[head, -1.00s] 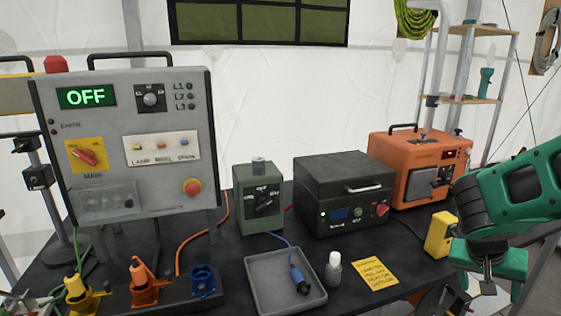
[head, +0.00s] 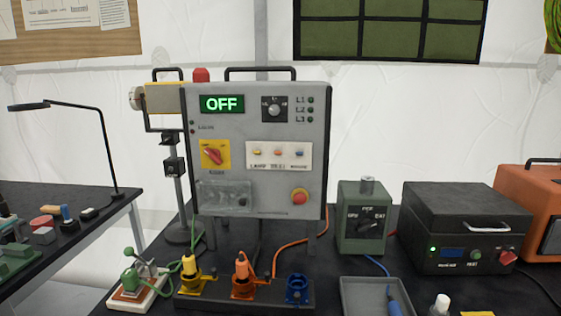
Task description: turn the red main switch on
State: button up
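The red main switch (head: 213,156) is a rotary knob on a yellow plate at the left of the grey control panel (head: 262,215). Its handle is tilted diagonally. The green display (head: 222,104) above it reads OFF. My gripper is not in view in the current head picture.
Yellow, orange and blue plugs or sockets (head: 242,272) stand on a dark strip in front of the panel. A green box (head: 362,222), a black case (head: 460,230) and a grey tray (head: 372,300) are to the right. A desk lamp (head: 75,108) stands on the left table.

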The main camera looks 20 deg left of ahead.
aim_at(215, 154)
jog(key=u, duration=1.45)
jog(key=k, duration=1.3)
jog(key=u, duration=0.55)
jog(key=i, duration=1.65)
jog(key=z, duration=0.35)
